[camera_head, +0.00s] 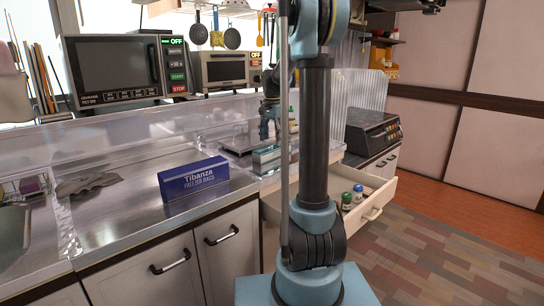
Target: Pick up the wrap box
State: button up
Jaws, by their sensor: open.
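A long blue box (193,178) printed "Tibanza FREEZER BAGS" stands upright on the steel counter, left of the middle. A smaller teal and pale box (266,160) sits farther right on the counter, partly hidden by my arm; its label is not readable, and I cannot tell for sure which is the wrap box. My gripper (268,134) is open, just above the teal box and partly behind my arm. Whether its fingers touch or straddle that box is not clear.
An open drawer (374,212) with several capped jars juts out at right. A grey cloth (86,183) and a sink (13,238) are at left. A clear ribbed panel (341,101) and a dark appliance (373,132) stand right of the arm. Microwaves (112,70) line the back.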

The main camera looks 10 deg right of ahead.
aim_at(273, 148)
jog(key=f, duration=0.4)
jog(key=shift+w+d+f, duration=0.2)
jog(key=shift+w+d, duration=0.05)
jog(key=shift+w, duration=0.1)
jog(key=shift+f, duration=0.5)
jog(key=c, duration=1.3)
